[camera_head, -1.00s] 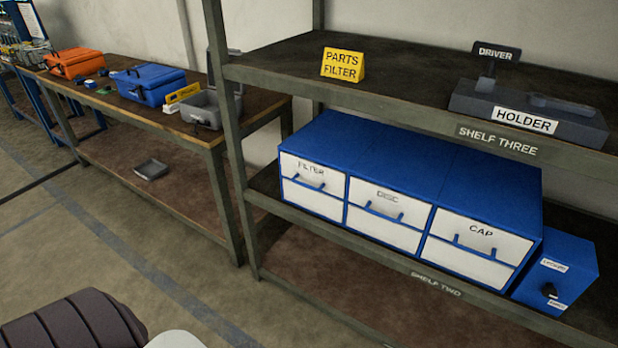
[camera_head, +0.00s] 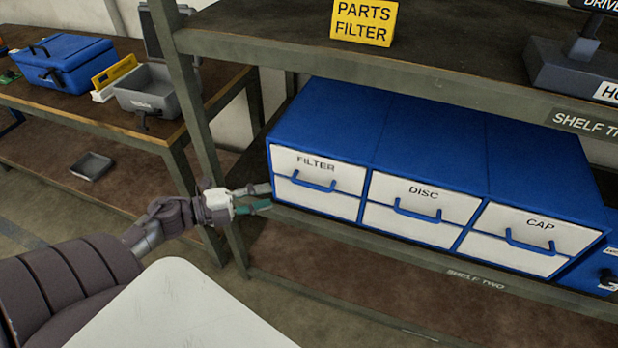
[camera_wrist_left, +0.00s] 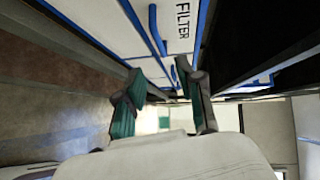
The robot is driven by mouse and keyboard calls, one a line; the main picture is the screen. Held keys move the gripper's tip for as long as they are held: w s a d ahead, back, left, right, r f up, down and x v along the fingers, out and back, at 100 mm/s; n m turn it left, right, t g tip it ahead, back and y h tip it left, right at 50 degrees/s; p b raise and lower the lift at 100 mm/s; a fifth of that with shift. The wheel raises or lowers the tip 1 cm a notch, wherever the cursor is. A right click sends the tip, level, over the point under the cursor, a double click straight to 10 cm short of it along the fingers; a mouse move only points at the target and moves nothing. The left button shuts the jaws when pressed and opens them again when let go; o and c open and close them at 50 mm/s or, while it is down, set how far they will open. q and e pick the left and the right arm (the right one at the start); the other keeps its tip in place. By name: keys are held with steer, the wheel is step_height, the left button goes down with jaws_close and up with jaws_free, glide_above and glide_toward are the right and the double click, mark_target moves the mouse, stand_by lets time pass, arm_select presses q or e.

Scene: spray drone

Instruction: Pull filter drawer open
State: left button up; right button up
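The filter drawer (camera_head: 342,174) is the upper white front labelled FILTER at the left end of the blue drawer unit (camera_head: 420,135). It looks shut, flush with its neighbours. Its blue handle (camera_head: 313,184) sticks out at the front. My left gripper (camera_head: 268,198) is just left of the drawer unit's left front edge, to the left of the handle and apart from it. Its two fingers are spread and empty. In the left wrist view the open fingers (camera_wrist_left: 165,92) show below the FILTER front (camera_wrist_left: 181,42) and its handle (camera_wrist_left: 157,30). My right gripper is not seen.
The DISC drawer (camera_head: 452,203) and CAP drawer (camera_head: 565,235) sit to the right. A metal shelf post (camera_head: 186,95) stands close behind my left gripper. The upper shelf (camera_head: 450,80) with a yellow PARTS FILTER sign (camera_head: 364,22) overhangs the drawers. Open floor lies at lower left.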

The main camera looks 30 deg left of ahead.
arm_select(q)
glide_toward(309, 187)
steer(key=x, duration=1)
steer(key=shift+p, duration=0.3)
steer(key=shift+w+d+f, duration=0.15)
steer(key=shift+w+d, duration=0.05)
steer(key=shift+w, duration=0.25)
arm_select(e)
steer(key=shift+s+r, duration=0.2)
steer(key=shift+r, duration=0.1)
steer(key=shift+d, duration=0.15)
arm_select(q)
jaws_close()
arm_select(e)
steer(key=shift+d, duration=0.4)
